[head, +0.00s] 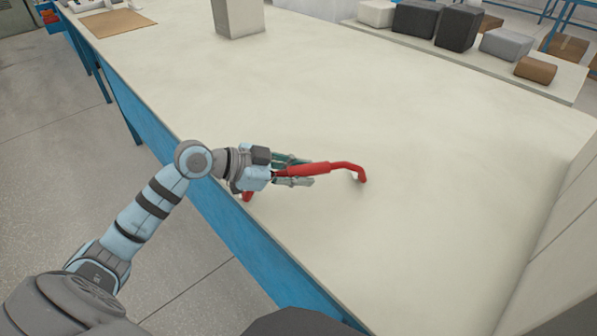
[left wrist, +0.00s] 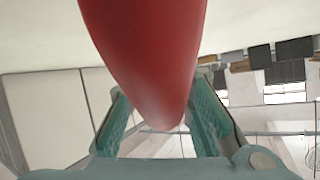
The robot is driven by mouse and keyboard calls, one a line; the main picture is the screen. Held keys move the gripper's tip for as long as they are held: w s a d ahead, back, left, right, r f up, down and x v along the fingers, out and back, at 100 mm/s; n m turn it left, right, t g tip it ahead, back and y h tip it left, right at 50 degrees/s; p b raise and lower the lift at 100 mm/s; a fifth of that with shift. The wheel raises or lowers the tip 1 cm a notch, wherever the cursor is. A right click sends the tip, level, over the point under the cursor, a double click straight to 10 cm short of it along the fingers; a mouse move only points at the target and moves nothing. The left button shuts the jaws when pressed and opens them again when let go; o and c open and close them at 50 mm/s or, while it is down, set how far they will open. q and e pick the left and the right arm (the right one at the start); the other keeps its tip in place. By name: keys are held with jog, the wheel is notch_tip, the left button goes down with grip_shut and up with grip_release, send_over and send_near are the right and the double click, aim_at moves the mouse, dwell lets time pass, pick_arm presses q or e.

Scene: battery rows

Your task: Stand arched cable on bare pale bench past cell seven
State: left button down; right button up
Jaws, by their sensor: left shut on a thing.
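The red arched cable (head: 320,168) is in my left gripper (head: 304,172), near the front edge of the pale bench (head: 420,210). One bent end points down to the right, at or just above the bench top; I cannot tell if it touches. Its other end shows below the gripper near the bench edge. In the left wrist view the red cable (left wrist: 145,50) fills the middle, between the two green fingers of my left gripper (left wrist: 165,115). No cell shows in either view. My right gripper is not in view.
The bench top around the cable is bare. A pale grey block (head: 238,16) stands at the back. A pale wall or panel (head: 560,235) rises at the right. Several boxes sit on a far shelf, including a dark one (head: 459,28). A brown board (head: 116,23) lies far left.

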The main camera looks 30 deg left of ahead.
pick_arm(q)
jog(key=shift+f+b, duration=0.3)
jog(key=shift+f, duration=0.15)
dwell(0.3)
jog(key=c, duration=1.3)
grip_release()
jog(key=o, duration=0.6)
